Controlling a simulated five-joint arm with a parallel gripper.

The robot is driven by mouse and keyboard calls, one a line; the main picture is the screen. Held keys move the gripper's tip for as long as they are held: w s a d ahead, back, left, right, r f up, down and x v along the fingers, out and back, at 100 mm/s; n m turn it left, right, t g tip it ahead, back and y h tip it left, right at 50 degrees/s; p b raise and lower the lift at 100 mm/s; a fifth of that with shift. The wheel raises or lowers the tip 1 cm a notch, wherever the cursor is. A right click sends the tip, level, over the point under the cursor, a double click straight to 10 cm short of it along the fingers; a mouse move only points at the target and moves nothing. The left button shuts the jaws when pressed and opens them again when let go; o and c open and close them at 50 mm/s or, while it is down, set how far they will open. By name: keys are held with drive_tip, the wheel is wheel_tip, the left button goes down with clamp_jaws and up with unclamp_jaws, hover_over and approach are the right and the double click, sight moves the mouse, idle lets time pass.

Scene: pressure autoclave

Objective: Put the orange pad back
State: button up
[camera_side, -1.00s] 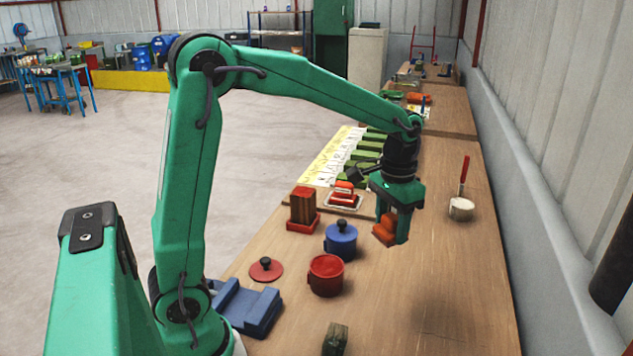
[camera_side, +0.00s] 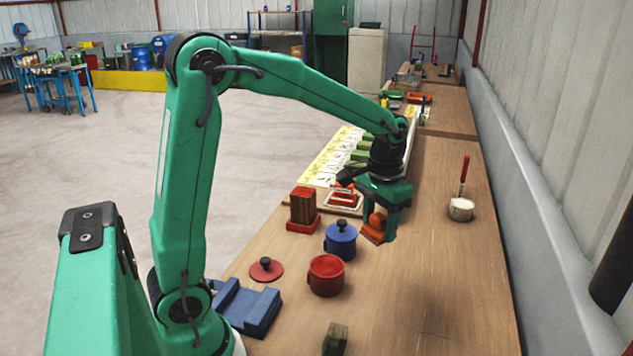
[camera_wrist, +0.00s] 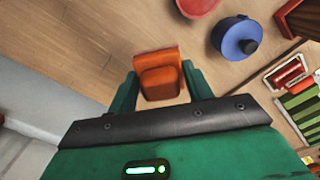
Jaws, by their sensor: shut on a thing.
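The orange pad (camera_side: 376,228) is held by my gripper (camera_side: 378,222) a little above or at the wooden bench, to the right of the blue pot; I cannot tell whether it touches the wood. In the wrist view the orange pad (camera_wrist: 160,75) has a flat plate with a raised block, and the block sits between the two green fingers of my gripper (camera_wrist: 160,88). A framed white tray (camera_side: 343,200) with a red-orange handled piece lies on the bench left of my gripper.
A blue lidded pot (camera_side: 340,241), an open red pot (camera_side: 326,276) and a red lid (camera_side: 266,270) stand nearer the camera. A brown block on a red base (camera_side: 303,210) is at left. A white cup with a red handle (camera_side: 461,208) is at right.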

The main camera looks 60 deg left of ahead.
drive_tip(key=s+a+f+n, duration=0.3)
drive_tip(key=s+a, duration=0.1)
drive_tip(key=a, duration=0.3)
drive_tip(key=s+a+f+n, duration=0.3)
drive_tip(key=s+a+n, duration=0.1)
drive_tip(key=a, duration=0.3)
drive_tip(key=shift+s+a+f+n, duration=0.15)
drive_tip(key=shift+s+a+n, duration=0.2)
drive_tip(key=shift+s, duration=0.2)
drive_tip(key=shift+a, duration=0.1)
hover_over(282, 248)
wheel_tip(282, 248, down, 7)
drive_tip(key=shift+f, duration=2)
